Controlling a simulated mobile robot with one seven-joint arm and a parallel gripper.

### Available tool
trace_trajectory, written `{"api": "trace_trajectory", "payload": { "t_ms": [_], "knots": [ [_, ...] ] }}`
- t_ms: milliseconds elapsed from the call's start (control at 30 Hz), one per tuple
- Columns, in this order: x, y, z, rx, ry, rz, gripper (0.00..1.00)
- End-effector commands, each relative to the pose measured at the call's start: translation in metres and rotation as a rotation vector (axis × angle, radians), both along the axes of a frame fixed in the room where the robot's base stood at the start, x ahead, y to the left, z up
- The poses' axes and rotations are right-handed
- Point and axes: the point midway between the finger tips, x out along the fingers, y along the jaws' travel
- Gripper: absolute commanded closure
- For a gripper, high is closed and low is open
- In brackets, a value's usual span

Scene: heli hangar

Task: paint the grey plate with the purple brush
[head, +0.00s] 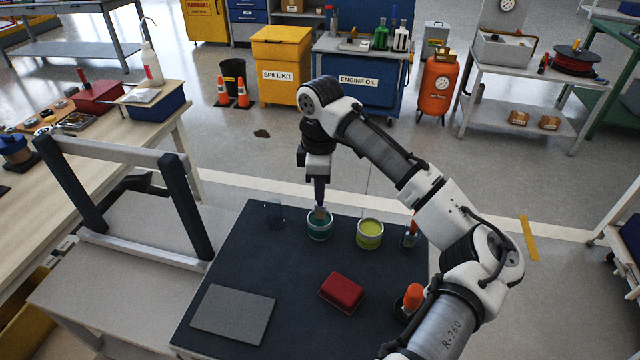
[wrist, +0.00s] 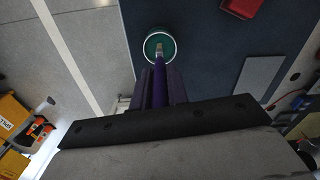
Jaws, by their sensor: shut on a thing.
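The grey plate (head: 233,313) lies flat at the front left of the dark table mat; it also shows in the wrist view (wrist: 260,76). My gripper (head: 320,182) is shut on the purple brush (wrist: 160,82) and points it downward. The brush's bristle end (head: 320,211) is at the mouth of a teal paint pot (head: 319,230), over or in the paint; I cannot tell how deep. The pot also shows in the wrist view (wrist: 150,40). The plate's visible top is plain grey. My gripper is behind and to the right of the plate in the head view.
A yellow-green paint pot (head: 369,234) stands right of the teal one. A clear glass (head: 274,213) stands left. A grey frame (head: 130,190) stands left of the mat.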

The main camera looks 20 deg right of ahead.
Motion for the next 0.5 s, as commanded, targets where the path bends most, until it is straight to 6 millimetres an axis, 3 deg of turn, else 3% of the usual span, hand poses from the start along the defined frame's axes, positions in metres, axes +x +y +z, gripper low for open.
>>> {"api": "trace_trajectory", "payload": {
  "t_ms": [500],
  "knots": [
    [0.0,0.0002,-0.0065,0.0,0.0,0.001,1.0]
  ]
}}
